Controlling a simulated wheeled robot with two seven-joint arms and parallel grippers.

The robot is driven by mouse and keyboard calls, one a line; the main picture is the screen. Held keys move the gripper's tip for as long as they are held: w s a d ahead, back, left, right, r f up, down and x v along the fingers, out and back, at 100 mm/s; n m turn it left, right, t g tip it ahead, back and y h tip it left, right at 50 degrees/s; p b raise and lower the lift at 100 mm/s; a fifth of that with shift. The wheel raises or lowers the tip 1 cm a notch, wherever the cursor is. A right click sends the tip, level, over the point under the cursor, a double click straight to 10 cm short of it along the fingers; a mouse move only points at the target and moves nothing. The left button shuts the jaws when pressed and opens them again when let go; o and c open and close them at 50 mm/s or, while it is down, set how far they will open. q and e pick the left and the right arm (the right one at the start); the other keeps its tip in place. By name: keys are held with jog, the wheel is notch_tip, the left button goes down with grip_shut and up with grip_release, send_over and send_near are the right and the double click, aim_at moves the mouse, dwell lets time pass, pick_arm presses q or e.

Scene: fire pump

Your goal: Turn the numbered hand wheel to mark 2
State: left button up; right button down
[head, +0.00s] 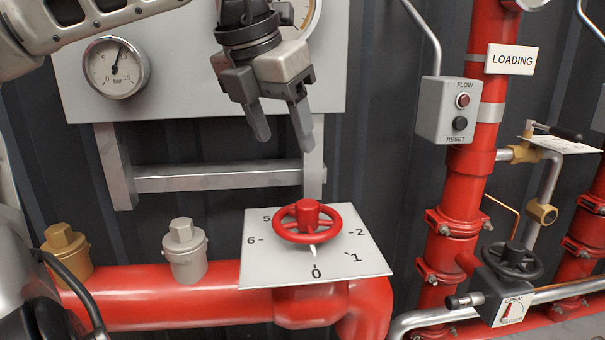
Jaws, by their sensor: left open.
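The numbered hand wheel (307,221) is red, with a raised centre hub, and sits above a pale square plate (262,265). The plate carries marks; 0, 1, 2, 5 and 6 show, and any others are hidden behind the wheel. A white pointer under the wheel's near rim points close to 0. Mark 2 (360,233) is on the right side of the plate. My left gripper (283,140) is open and empty, fingers pointing down, above the wheel and apart from it. My right gripper is not in view.
A pressure gauge (117,67) is on the grey panel behind. A grey FLOW/RESET box (433,120) and a red standpipe (470,180) stand to the right. A black valve wheel (513,261) is at lower right. Brass (66,252) and silver (184,250) caps sit left of the plate.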

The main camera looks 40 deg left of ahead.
aim_at(306, 204)
pick_arm(q)
jog(key=x, duration=1.3)
jog(key=shift+d+f+p, duration=0.1)
jog(key=shift+f+p, duration=0.15)
jog(key=shift+p, duration=0.05)
jog(key=shift+f, duration=0.1)
